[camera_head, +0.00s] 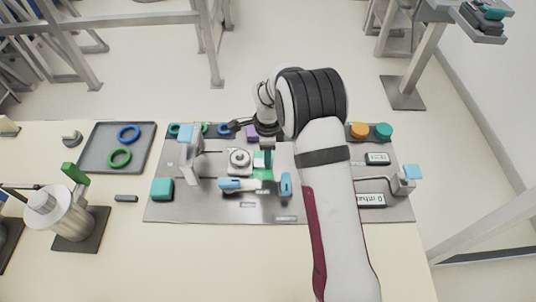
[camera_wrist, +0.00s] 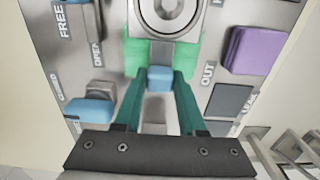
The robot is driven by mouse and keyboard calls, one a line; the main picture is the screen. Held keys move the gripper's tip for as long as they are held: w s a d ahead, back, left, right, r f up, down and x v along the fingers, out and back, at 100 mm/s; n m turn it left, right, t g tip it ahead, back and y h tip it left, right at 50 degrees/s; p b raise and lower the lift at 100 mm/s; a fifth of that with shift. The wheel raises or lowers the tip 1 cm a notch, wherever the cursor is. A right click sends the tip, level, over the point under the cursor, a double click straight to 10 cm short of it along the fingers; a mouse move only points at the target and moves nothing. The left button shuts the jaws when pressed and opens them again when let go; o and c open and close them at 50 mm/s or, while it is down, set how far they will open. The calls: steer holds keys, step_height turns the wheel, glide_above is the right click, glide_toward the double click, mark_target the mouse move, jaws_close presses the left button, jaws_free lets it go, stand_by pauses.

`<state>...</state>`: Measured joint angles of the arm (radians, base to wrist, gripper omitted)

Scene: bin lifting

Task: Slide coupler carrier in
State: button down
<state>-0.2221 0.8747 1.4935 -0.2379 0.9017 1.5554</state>
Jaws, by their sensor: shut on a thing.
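The coupler carrier looks to be the green piece (camera_wrist: 190,57) beside a round metal coupler (camera_wrist: 168,14) in the wrist view. A small blue block (camera_wrist: 159,73) stands at its near edge. My gripper (camera_wrist: 159,77) has its two dark teal fingers closed on this block, one on each side. In the head view, my gripper (camera_head: 267,147) reaches down onto the panel just right of the round silver coupler (camera_head: 240,158), with green (camera_head: 263,172) below it. My arm hides part of the panel, and the carrier's depth of seating cannot be told.
The metal panel (camera_head: 180,210) also bears a purple block (camera_wrist: 256,50), a blue lever (camera_wrist: 88,108), blue handles (camera_head: 285,185) and orange and teal knobs (camera_head: 359,130). A grey tray (camera_head: 97,158) with blue and green rings lies to the left.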

steer(key=a, duration=1.3)
steer(key=shift+a, duration=0.25)
steer(key=shift+c, duration=2.4)
jaws_free()
step_height(320, 180, up, 16)
